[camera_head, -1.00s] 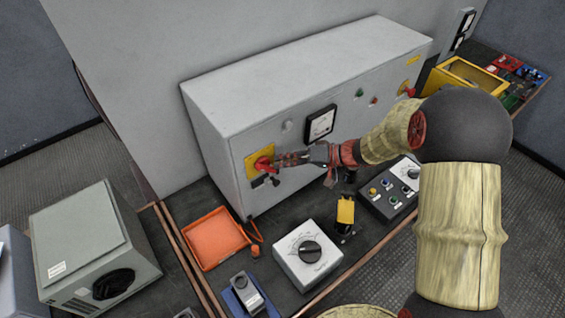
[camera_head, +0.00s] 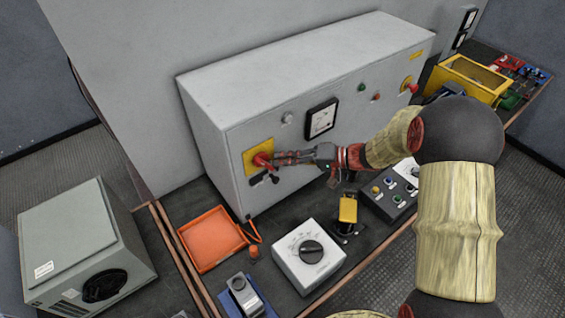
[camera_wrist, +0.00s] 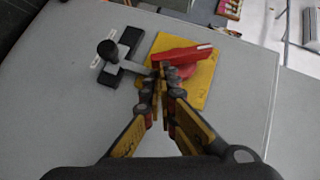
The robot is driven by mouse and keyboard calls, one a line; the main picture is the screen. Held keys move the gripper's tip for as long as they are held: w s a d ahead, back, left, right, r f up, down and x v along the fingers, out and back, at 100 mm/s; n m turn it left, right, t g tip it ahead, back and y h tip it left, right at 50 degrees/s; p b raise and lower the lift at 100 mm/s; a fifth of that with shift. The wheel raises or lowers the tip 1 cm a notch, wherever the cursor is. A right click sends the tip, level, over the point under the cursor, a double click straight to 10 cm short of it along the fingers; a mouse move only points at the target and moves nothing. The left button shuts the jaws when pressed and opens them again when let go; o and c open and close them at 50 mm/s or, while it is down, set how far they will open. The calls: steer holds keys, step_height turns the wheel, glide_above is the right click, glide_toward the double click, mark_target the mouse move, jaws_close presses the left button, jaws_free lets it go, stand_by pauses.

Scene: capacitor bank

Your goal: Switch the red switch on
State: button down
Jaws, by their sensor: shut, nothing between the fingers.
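The red switch (camera_head: 262,160) is a rotary handle on a yellow plate (camera_head: 251,165) at the left end of the grey cabinet's front. In the wrist view the red handle (camera_wrist: 184,55) points to the right on its yellow plate (camera_wrist: 199,84). My gripper (camera_head: 278,159) is at the switch, and its fingertips (camera_wrist: 161,72) overlap the left end of the handle in the wrist view. The fingers are shut with nothing between them. Whether they touch the handle I cannot tell. A black-knobbed lever (camera_wrist: 108,50) stands beside the plate.
The grey cabinet (camera_head: 300,80) carries a meter (camera_head: 321,118) and another red switch (camera_head: 410,86) further right. On the bench before it are an orange tray (camera_head: 183,240), a white dial box (camera_head: 290,262), a yellow-topped device (camera_head: 348,209) and a button box (camera_head: 384,200).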

mark_target(276, 178)
steer(key=shift+s+a+f+m+y+b, duration=0.2)
steer(key=shift+f+m+y+b, duration=0.4)
steer(key=shift+m+y+b, duration=0.35)
steer(key=shift+s+a+f+m+y+b, duration=0.1)
steer(key=shift+a+f+m+y+b, duration=0.1)
steer(key=shift+f+m+y+b, duration=0.7)
steer(key=shift+r+n+b, duration=0.25)
steer(key=shift+b, duration=0.1)
steer(key=shift+a, duration=0.1)
steer(key=shift+s+a+f+b, duration=0.45)
steer(key=shift+f+b, duration=0.2)
steer(key=shift+b, duration=0.3)
steer(key=shift+s+a+f+b, duration=0.25)
steer(key=shift+s+a+b, duration=0.1)
steer(key=shift+a+b, duration=0.3)
steer(key=shift+a, duration=0.1)
steer(key=s+d, duration=0.2)
steer(key=d, duration=0.9)
steer(key=shift+s+d+f, duration=0.15)
steer(key=shift+s+d, duration=0.05)
steer(key=shift+d, duration=0.2)
